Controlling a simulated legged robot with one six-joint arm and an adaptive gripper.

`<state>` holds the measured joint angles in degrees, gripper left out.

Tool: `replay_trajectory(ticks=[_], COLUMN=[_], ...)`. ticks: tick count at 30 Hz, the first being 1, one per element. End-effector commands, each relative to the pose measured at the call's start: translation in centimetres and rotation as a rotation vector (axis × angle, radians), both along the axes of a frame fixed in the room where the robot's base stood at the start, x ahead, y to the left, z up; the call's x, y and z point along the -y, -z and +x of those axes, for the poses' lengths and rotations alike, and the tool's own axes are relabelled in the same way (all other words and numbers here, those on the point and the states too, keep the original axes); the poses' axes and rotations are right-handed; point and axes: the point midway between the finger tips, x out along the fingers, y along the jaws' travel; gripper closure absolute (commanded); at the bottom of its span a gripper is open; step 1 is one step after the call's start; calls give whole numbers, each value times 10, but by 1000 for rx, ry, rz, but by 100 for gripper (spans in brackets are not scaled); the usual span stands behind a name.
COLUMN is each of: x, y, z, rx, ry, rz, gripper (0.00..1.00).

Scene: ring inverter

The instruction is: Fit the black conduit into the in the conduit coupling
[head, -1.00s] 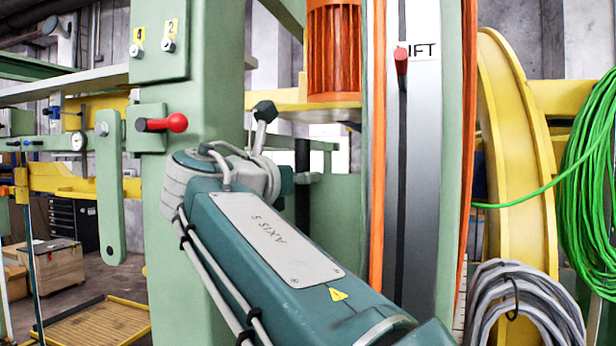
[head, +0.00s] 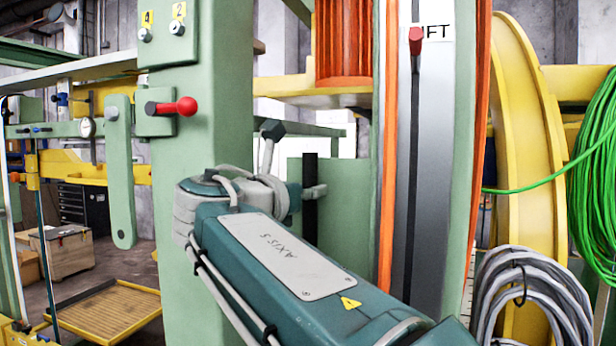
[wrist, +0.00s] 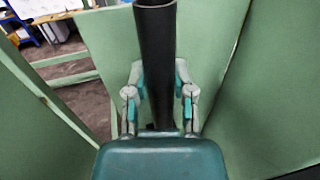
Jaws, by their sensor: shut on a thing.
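The black conduit (wrist: 157,50) stands nearly upright in the wrist view, its upper end at the top edge. My gripper (wrist: 159,95) is shut on it, with one finger on each side. In the head view the conduit (head: 310,172) shows as a dark vertical bar beyond my arm, against a green panel. Part of my gripper (head: 314,192) shows there as a grey finger beside it. The conduit's lower end is hidden behind my gripper and arm. I cannot make out the conduit coupling in either view.
A green column (head: 215,120) with a red-knobbed lever (head: 187,106) stands left of my arm. A grey slotted rail (head: 430,180) with orange edges stands to the right. Green panels (wrist: 235,100) flank my gripper. Grey coiled cable (head: 520,290) hangs at the lower right.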

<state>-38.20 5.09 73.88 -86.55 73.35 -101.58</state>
Motion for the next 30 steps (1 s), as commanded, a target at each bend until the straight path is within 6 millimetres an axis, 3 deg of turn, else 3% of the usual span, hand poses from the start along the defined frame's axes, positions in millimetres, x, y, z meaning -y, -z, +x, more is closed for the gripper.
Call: replay_trajectory(ticks=[8,30], x=[1,2], y=[12,13], z=[-1,-2], rx=[1,1], ry=[0,0], rz=[1,1], gripper=[100,100])
